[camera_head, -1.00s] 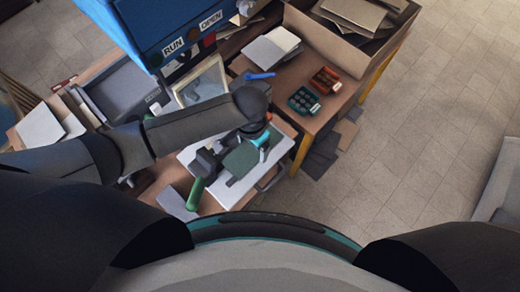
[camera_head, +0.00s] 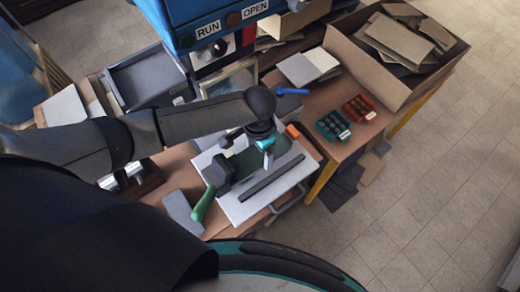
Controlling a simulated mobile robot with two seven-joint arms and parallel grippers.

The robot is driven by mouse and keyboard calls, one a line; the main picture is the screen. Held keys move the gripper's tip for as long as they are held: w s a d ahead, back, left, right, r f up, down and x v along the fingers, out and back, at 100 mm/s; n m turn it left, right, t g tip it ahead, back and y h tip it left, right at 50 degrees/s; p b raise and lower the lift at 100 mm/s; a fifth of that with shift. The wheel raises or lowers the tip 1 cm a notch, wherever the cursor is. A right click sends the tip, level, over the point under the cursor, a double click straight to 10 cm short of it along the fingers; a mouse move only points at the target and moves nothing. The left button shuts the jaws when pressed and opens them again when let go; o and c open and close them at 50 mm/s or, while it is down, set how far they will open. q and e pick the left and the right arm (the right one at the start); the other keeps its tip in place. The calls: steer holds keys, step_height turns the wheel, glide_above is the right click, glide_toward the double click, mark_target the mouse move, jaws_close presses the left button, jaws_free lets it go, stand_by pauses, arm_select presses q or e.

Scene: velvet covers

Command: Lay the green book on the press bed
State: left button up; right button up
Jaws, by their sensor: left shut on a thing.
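The green book (camera_head: 243,161) is a dark green flat piece over the pale board. My left gripper (camera_head: 266,146), with teal fingers, is shut on its edge; the arm and gripper hide part of the book. I cannot tell whether the book touches the board. The pale flat board (camera_head: 240,213), with a dark bar (camera_head: 272,177) across it, looks like the press bed. It lies in front of the blue press (camera_head: 188,22) with RUN and OPEN labels. My right gripper is not in view.
A dark block (camera_head: 217,172) with a green handle (camera_head: 203,204) stands at the board's left edge. Behind are a grey tray (camera_head: 148,77), a pale book (camera_head: 300,68), a blue tool (camera_head: 292,91), green (camera_head: 332,125) and red (camera_head: 359,108) trays and a cardboard box (camera_head: 385,82).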

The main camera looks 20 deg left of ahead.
arm_select(q)
steer(key=shift+f, duration=0.25)
steer(key=o, duration=1.2)
steer(key=shift+o, duration=0.2)
step_height(320, 180, up, 12)
steer(key=p, duration=0.1)
